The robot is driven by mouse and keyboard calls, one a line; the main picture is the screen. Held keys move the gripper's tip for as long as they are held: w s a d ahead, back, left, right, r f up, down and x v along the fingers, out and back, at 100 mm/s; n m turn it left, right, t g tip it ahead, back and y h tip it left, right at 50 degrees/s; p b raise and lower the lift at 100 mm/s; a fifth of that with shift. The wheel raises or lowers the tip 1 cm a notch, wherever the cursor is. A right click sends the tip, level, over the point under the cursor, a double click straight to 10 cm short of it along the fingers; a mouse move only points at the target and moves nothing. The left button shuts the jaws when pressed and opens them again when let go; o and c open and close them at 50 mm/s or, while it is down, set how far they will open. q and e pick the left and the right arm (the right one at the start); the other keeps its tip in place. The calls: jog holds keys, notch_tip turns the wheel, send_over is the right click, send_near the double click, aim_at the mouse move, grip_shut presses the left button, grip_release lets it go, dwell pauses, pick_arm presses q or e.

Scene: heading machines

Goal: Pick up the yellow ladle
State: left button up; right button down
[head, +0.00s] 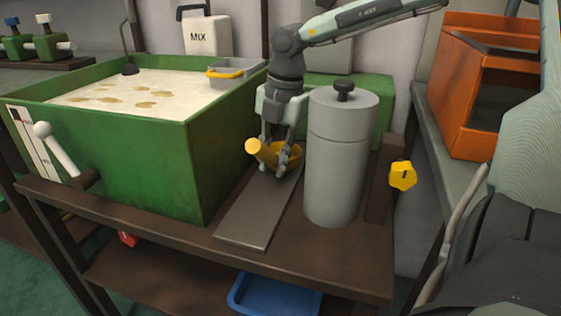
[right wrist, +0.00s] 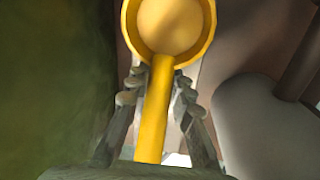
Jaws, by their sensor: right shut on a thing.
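The yellow ladle (head: 262,152) is between the fingers of my right gripper (head: 277,168), just above a grey plate (head: 248,215) on the brown bench. In the head view its handle end points toward the camera and left, with the bowl behind the fingers. In the right wrist view the ladle (right wrist: 155,110) has its round bowl at the top. Its handle runs down between the two fingers of the right gripper (right wrist: 158,88), which is shut on it. My left gripper is not in view.
A green tank (head: 160,160) of pale liquid stands left of the gripper. A grey lidded cylinder (head: 335,165) stands close on its right. A yellow knob (head: 402,176) is farther right, near an orange box (head: 470,95). A blue tray (head: 275,298) is below the bench.

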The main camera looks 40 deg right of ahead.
jog(key=shift+r, duration=0.1)
jog(key=shift+r, duration=0.45)
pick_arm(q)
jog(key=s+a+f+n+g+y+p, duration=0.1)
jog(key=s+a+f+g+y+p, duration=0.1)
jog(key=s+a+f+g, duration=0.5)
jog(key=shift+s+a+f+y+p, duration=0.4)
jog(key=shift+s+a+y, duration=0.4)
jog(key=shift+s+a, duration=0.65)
pick_arm(e)
notch_tip(320, 180, up, 27)
jog(key=c, duration=1.9)
grip_release()
grip_shut()
